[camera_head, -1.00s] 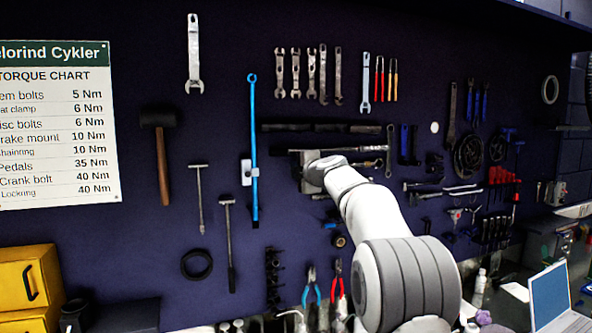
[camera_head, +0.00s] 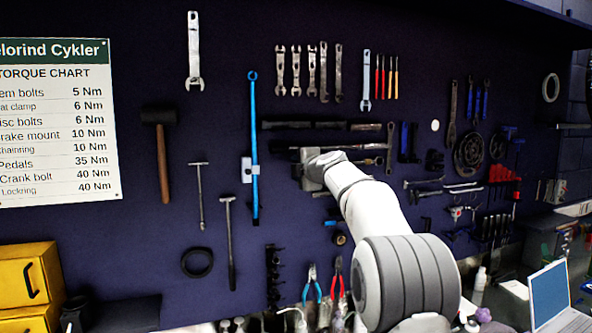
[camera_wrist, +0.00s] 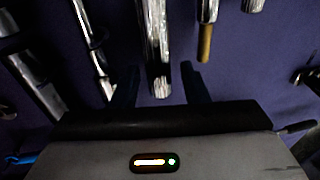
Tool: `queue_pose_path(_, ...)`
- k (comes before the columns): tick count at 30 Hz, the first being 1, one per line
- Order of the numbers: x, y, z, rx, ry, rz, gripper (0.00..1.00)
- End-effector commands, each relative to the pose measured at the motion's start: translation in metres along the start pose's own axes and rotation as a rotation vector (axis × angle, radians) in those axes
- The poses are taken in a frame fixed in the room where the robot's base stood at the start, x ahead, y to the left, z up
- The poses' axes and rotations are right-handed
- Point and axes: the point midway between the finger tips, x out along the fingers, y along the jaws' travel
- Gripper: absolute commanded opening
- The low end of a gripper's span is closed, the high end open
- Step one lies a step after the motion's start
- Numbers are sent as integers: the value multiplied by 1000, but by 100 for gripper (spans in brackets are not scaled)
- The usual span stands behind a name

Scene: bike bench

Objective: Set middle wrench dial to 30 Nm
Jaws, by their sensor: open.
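Long dark wrenches hang level on the wall in the head view: an upper one (camera_head: 320,125) and one below it (camera_head: 365,147), which my gripper (camera_head: 308,172) partly covers. I cannot tell for sure which is the middle wrench. In the wrist view my gripper (camera_wrist: 160,88) is open, its two dark fingers apart. A shiny, ridged metal shaft (camera_wrist: 156,45) runs down between them in the picture, its end near the fingertips; I cannot tell whether they touch. No dial reading is legible.
Close beside the fingers in the wrist view are a brass-tipped tool (camera_wrist: 206,30) and a chrome tool (camera_wrist: 93,45). In the head view a blue bar (camera_head: 254,150) hangs left of my gripper, and a torque chart (camera_head: 60,120) is farther left.

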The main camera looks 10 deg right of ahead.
Motion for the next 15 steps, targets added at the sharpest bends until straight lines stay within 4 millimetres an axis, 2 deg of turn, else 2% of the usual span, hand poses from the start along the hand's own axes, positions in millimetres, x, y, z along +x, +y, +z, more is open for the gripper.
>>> queue_pose_path(5,-15,-1,0,0,-1,1,41)
queue_pose_path(15,-66,-2,0,0,-1,0,41)
